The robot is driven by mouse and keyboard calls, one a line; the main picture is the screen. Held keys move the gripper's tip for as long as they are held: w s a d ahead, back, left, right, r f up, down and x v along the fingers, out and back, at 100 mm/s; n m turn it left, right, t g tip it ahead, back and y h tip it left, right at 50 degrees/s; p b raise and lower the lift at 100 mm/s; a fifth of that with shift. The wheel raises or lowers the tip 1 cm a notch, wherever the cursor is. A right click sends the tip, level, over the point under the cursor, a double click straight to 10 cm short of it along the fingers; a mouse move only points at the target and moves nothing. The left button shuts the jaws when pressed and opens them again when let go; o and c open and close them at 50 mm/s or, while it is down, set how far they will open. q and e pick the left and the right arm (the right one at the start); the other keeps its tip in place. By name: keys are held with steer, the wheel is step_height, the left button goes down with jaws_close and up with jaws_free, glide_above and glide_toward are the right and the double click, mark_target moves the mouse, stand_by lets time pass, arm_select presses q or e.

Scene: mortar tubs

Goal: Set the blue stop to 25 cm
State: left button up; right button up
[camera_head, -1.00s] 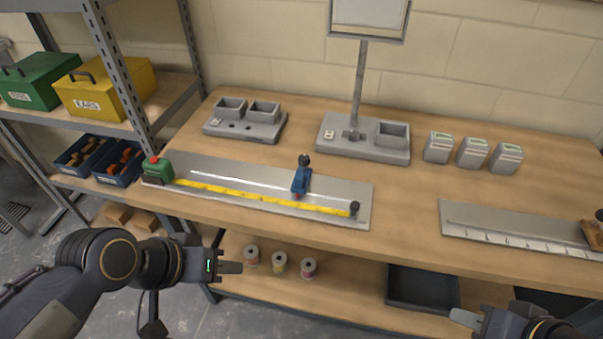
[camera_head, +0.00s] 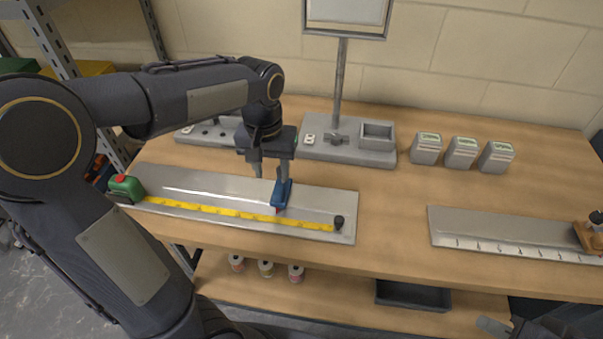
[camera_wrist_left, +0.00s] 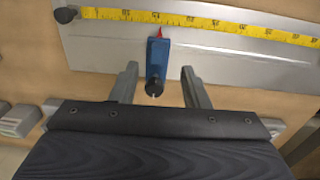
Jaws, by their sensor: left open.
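The blue stop (camera_head: 281,194) sits on the grey metal board (camera_head: 180,183), with its red pointer at the yellow measuring tape (camera_head: 232,212). In the left wrist view the blue stop (camera_wrist_left: 158,60) has a dark knob at its near end and its red tip touches or nearly touches the tape (camera_wrist_left: 205,22). The tape's numbers are too small to read surely. My left gripper (camera_head: 270,172) points down over the board. In the left wrist view its open fingers (camera_wrist_left: 158,84) stand on either side of the knob, apart from it. My right gripper (camera_head: 494,328) is partly seen at the bottom right edge.
The green tape case (camera_head: 125,188) is at the board's left end and a black knob (camera_head: 339,222) at its right end. A second ruled board (camera_head: 500,232) lies to the right. A scale-like stand (camera_head: 345,150) and several grey boxes (camera_head: 461,153) stand behind.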

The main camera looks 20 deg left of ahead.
mark_target(278, 190)
arm_select(q)
steer(key=shift+w+d+f, duration=0.1)
steer(key=shift+w+f, duration=0.05)
steer(key=shift+w, duration=0.55)
steer(key=shift+w+f, duration=0.15)
steer(key=shift+f, duration=0.15)
step_height(278, 190, down, 7)
steer(key=shift+f, duration=0.1)
jaws_close()
